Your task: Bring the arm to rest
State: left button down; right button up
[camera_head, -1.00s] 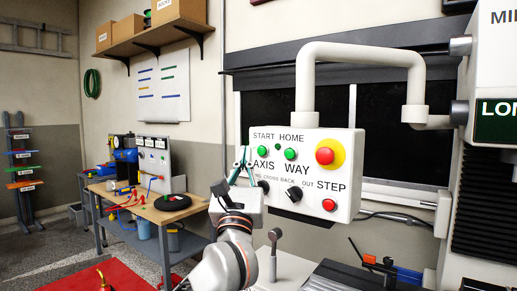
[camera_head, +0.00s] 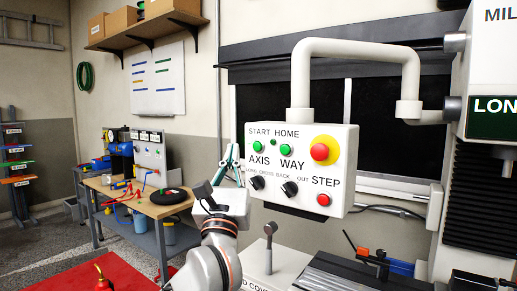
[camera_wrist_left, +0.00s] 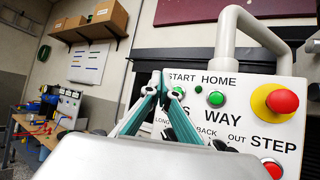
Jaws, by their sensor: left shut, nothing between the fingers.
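My left gripper (camera_head: 230,153) is up at the left edge of the control box (camera_head: 333,197) in the head view. Its teal fingers are shut with nothing between them. In the left wrist view the shut fingertips (camera_wrist_left: 165,84) overlap the left part of the control box (camera_wrist_left: 262,130), near the START lettering; I cannot tell whether they touch it. The box carries two green buttons, a red button on a yellow disc (camera_head: 320,152), two black knobs (camera_head: 290,189) and a red STEP button (camera_head: 324,200). My right gripper does not show.
A white pipe arm (camera_head: 410,75) holds the box from the machine at right. A lever (camera_head: 269,240) stands on a pale cover below the box. A workbench (camera_head: 150,205) with tools stands at left. A red surface (camera_head: 85,285) lies at lower left, with open floor beyond.

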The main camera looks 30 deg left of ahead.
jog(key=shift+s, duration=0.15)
pick_arm(q)
jog(key=s+d+f+m+g+h, duration=0.1)
jog(key=d+f+m+h, duration=0.5)
jog(key=f+m, duration=0.6)
jog(key=s+d+f+m+h, duration=0.2)
jog(key=d+f+m+h, duration=0.3)
jog(key=f+m, duration=0.75)
jog(key=s+d+f+m+g+h, duration=0.1)
jog(key=d+f+m+h, duration=0.5)
jog(key=f+m, duration=0.6)
jog(key=s+f+m+g+y, duration=0.1)
jog(key=s+f+m+g, duration=0.2)
jog(key=s+f, duration=0.3)
jog(key=s+f+m+g+y, duration=0.1)
jog(key=s+f+m+g, duration=0.2)
jog(key=f, duration=1.2)
jog(key=s+f+m+g+y+p, duration=0.1)
jog(key=s+f+m+g, duration=0.2)
jog(key=s+f, duration=0.6)
notch_tip(320, 180, down, 2)
jog(key=shift+s+f+g, duration=0.2)
jog(key=shift+g, duration=0.3)
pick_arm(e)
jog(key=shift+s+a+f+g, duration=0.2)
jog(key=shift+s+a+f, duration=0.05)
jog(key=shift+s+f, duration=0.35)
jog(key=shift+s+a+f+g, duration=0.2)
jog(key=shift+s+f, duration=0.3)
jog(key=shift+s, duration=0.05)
